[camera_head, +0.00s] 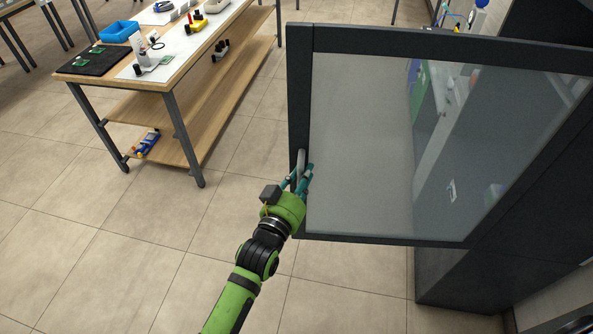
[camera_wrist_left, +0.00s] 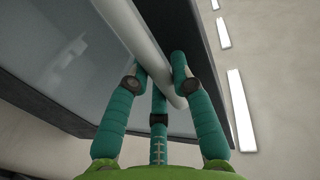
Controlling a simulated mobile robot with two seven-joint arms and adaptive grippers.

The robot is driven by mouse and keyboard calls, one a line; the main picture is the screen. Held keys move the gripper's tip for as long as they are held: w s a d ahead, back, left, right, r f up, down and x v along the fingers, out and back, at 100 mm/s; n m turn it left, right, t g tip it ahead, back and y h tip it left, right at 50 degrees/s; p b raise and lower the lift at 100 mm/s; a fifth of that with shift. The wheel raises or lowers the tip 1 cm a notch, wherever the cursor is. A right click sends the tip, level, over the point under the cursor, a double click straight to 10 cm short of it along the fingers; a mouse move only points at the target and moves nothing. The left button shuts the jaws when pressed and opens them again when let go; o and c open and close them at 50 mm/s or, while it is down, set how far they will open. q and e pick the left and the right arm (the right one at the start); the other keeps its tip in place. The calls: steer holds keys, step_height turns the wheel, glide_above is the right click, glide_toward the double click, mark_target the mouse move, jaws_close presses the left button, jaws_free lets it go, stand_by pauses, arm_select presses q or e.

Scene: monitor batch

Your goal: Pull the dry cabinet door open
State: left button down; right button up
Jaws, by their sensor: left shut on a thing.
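The dry cabinet door (camera_head: 303,110) has a dark frame around a grey see-through pane. It stands swung out from the dark cabinet (camera_head: 450,275) at the right. A light grey bar handle (camera_head: 301,160) is on the door's left edge; in the left wrist view the handle (camera_wrist_left: 140,35) runs diagonally between the fingers. My left gripper (camera_head: 303,178), with teal fingers on a green body, is shut on the handle; its fingers also show in the left wrist view (camera_wrist_left: 162,85). My right gripper is in neither view.
A wooden workbench (camera_head: 215,50) with grey legs stands at the upper left, with a blue bin (camera_head: 119,31), a black mat (camera_head: 95,60) and small parts on top. A blue and yellow item (camera_head: 147,144) lies on its lower shelf. The tiled floor between bench and door is clear.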

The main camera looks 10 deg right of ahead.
arm_select(q)
steer(key=shift+r, duration=0.15)
steer(key=c, duration=1.1)
jaws_free()
steer(key=shift+o, duration=0.2)
steer(key=shift+s+a, duration=0.1)
steer(key=v, duration=1.2)
